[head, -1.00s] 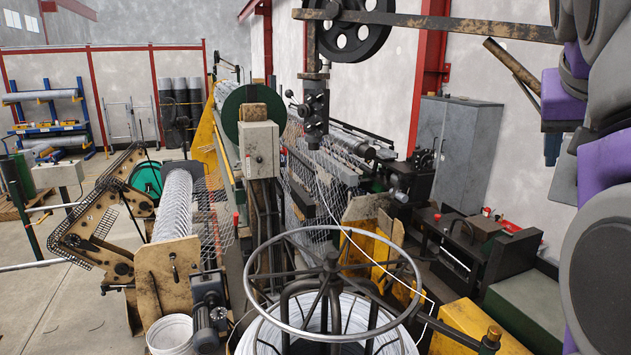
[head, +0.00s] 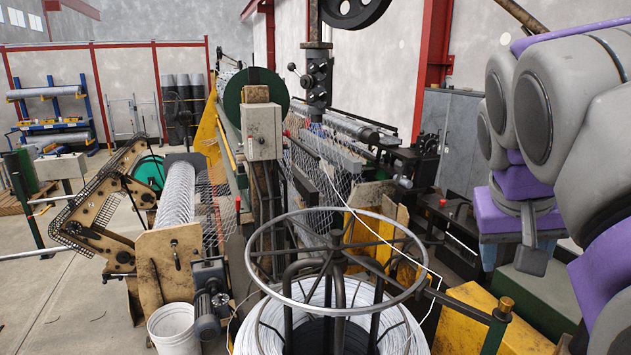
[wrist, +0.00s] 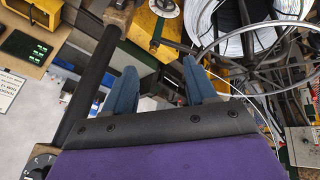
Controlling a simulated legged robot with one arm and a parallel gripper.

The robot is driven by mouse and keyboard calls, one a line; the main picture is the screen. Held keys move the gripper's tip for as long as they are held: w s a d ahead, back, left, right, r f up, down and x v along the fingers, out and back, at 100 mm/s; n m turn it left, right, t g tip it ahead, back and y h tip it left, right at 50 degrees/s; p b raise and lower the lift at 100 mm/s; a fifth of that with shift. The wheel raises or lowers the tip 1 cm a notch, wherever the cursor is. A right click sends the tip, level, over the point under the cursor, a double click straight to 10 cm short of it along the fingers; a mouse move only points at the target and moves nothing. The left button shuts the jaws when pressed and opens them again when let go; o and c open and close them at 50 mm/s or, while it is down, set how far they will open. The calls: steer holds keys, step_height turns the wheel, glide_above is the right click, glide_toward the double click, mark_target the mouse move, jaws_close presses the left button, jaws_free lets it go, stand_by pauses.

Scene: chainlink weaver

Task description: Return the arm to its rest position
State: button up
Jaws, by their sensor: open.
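My arm, in grey and purple, is folded along the right edge of the head view. My gripper (wrist: 157,90) shows in the wrist view as two blue fingers standing well apart, with nothing between them.
A wire coil stand with a round metal ring (head: 262,250) is close in front, left of my arm. A yellow block (head: 470,320) and a dark green box (head: 535,300) lie below the gripper. A grey cabinet (head: 455,140) stands behind. Open floor (head: 60,300) shows at the left.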

steer(key=s+a+f+n+g+y+b, duration=0.15)
steer(key=s+f+b, duration=0.25)
steer(key=f, duration=0.9)
steer(key=s+a+f+n+g+y+b, duration=0.1)
steer(key=s+a+f+b, duration=0.2)
steer(key=f, duration=0.9)
steer(key=s+a+f+g+b, duration=0.1)
steer(key=s+a+f+b, duration=0.1)
steer(key=f, duration=0.5)
steer(key=s+a+f+g+y+b, duration=0.1)
steer(key=s+a+f+b, duration=0.1)
steer(key=s+f+b, duration=0.2)
steer(key=s+a+f+g+b, duration=0.1)
steer(key=s+a+f+b, duration=0.1)
steer(key=s+f, duration=0.6)
step_height(320, 180, down, 4)
steer(key=shift+a+f+b, duration=0.15)
steer(key=shift+a+b, duration=0.1)
steer(key=shift+b, duration=0.5)
steer(key=shift+s+d+n+y, duration=0.1)
steer(key=shift+n+y, duration=0.15)
steer(key=shift+d, duration=0.45)
